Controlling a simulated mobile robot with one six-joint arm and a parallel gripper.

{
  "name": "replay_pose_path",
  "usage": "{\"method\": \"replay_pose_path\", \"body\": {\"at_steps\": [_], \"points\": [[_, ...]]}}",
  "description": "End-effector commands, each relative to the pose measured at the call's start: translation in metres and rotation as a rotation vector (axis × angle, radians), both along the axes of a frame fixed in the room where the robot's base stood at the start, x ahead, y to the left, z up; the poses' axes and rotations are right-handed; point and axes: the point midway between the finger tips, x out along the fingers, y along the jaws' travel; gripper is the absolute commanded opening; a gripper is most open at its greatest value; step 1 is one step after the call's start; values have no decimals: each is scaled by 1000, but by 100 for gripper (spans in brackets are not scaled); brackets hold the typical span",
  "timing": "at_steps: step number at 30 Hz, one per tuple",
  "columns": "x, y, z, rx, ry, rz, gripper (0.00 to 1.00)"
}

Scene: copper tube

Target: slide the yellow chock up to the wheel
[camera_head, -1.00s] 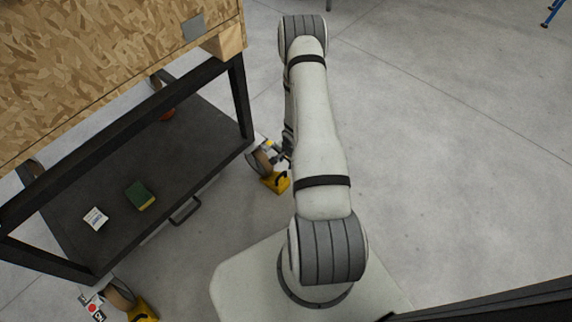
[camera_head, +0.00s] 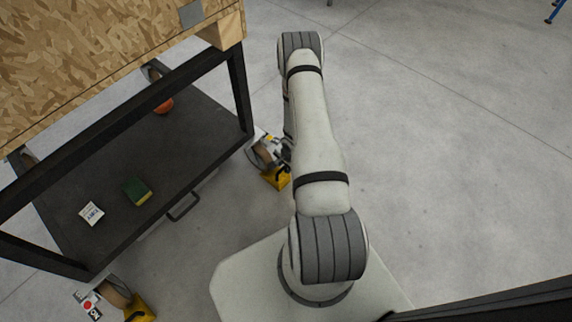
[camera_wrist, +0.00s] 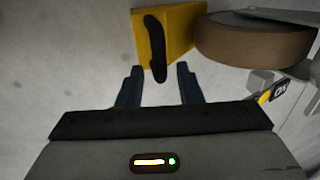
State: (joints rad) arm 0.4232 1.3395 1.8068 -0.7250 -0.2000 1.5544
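The yellow chock (camera_wrist: 168,35), with a black handle (camera_wrist: 156,48), lies on the floor at the top of the wrist view. The brown-treaded caster wheel (camera_wrist: 252,40) is just right of it; the two look very close, and I cannot tell whether they touch. My gripper (camera_wrist: 160,72) is open, its two dark blue fingers pointing at the chock, with the handle's lower end showing between the tips. It is not closed on anything. In the head view the chock (camera_head: 276,180) sits by the wheel (camera_head: 265,152) at the cart's corner; my arm hides most of the gripper.
A dark cart with a lower shelf (camera_head: 90,175) and a chipboard crate (camera_head: 90,70) fills the left. A second yellow chock (camera_head: 140,308) stands by the near wheel (camera_head: 115,291). A cart handle (camera_head: 184,208) sticks out. Open floor (camera_head: 450,170) lies to the right.

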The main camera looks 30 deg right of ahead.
Motion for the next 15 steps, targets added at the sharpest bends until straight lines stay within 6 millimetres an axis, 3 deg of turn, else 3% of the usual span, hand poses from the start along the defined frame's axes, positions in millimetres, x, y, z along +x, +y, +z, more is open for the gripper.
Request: {"method": "replay_pose_path", "body": {"at_steps": [4,15], "points": [[2,1,-13,0,0,1,32],[3,1,-14,0,0,1,30]]}}
